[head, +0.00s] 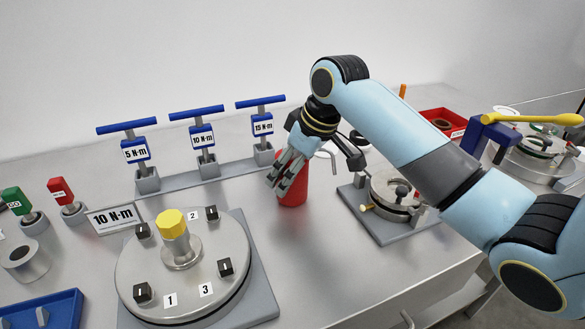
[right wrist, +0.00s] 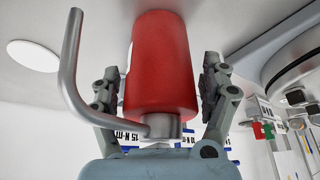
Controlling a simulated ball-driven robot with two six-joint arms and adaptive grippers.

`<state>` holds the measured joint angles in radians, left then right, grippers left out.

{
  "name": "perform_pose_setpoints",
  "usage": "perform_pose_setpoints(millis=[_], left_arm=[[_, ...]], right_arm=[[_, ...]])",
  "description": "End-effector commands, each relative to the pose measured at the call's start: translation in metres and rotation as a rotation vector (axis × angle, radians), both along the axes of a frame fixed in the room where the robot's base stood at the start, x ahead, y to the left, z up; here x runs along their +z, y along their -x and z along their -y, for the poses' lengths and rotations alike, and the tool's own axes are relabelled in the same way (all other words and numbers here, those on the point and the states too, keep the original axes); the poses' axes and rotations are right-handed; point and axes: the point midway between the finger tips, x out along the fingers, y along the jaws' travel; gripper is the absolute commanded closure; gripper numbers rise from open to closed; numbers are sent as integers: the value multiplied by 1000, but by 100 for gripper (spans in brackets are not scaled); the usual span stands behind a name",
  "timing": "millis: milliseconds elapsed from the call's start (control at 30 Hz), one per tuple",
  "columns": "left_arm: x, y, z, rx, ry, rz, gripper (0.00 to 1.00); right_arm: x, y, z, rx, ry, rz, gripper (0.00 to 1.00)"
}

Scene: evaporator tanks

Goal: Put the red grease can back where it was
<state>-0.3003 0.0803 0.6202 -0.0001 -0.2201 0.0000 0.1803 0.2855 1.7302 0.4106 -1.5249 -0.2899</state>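The red grease can (head: 292,189) stands upright on the bench, at the right end of the handle row. In the right wrist view, which is upside down, the red can (right wrist: 160,65) shows with its bent grey spout pipe (right wrist: 70,75). My right gripper (head: 318,168) reaches down over the can from the right. Its fingers (right wrist: 160,88) lie on either side of the can, with narrow gaps, and look open. Part of the can is hidden behind a finger in the head view. My left gripper is not in view.
A white disc (right wrist: 33,55) lies on the bench beside the can. A round tank (head: 180,265) stands front left, three blue handles (head: 196,112) stand behind it, and another tank (head: 392,190) is right of the can. A red bin (head: 440,122) stands back right.

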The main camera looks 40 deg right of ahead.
Motion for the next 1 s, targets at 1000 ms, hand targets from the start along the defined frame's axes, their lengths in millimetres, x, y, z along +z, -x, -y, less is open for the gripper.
perform_pose_setpoints(millis=[1000], left_arm=[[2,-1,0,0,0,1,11]], right_arm=[[108,40,15,1,1,1,10]])
